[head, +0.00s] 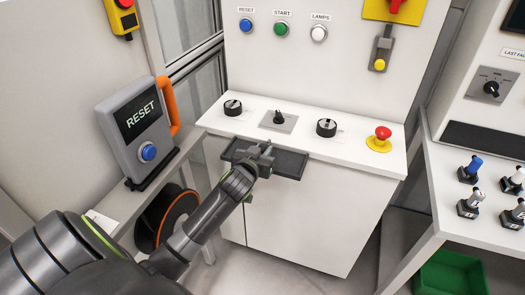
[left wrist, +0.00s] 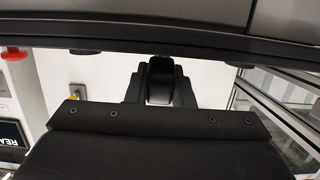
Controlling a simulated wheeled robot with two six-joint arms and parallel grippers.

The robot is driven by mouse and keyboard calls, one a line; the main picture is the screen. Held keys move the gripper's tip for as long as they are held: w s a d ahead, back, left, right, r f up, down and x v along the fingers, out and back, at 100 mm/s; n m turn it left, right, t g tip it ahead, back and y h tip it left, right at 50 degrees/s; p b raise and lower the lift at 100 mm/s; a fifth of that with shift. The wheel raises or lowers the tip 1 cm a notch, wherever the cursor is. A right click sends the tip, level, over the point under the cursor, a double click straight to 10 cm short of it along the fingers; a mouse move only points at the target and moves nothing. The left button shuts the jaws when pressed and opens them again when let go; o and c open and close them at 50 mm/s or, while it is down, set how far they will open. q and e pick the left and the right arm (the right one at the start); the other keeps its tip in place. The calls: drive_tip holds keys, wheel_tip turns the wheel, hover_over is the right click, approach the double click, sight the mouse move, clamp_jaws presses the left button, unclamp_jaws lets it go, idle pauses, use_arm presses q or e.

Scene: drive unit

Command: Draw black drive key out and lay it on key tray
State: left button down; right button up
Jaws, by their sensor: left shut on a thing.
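The key tray (head: 291,164) is a shallow black tray on the front edge of the white console. My left gripper (head: 257,153) is above the left part of the tray and hides some of it. It is shut on a dark thing, which I take to be the black drive key (left wrist: 160,82); in the left wrist view it shows as a black block between the jaws. Its full outline is hidden. Behind the tray, a small black switch (head: 279,117) stands on a square grey plate. My right gripper is not in view.
Black rotary knobs (head: 233,107) (head: 326,127) flank the switch. A red emergency button (head: 382,134) is at the console's right. A grey RESET box (head: 135,125) stands left, near my left arm. The right table (head: 465,230) holds several small holders. A green bin (head: 450,274) is below it.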

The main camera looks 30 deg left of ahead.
use_arm(q)
drive_tip(key=shift+f, duration=0.4)
drive_tip(key=c, duration=1.2)
unclamp_jaws()
drive_tip(key=shift+o, duration=0.2)
drive_tip(key=shift+s, duration=0.1)
drive_tip(key=b+v, duration=0.2)
drive_tip(key=v, duration=1.5)
drive_tip(key=shift+r, duration=0.2)
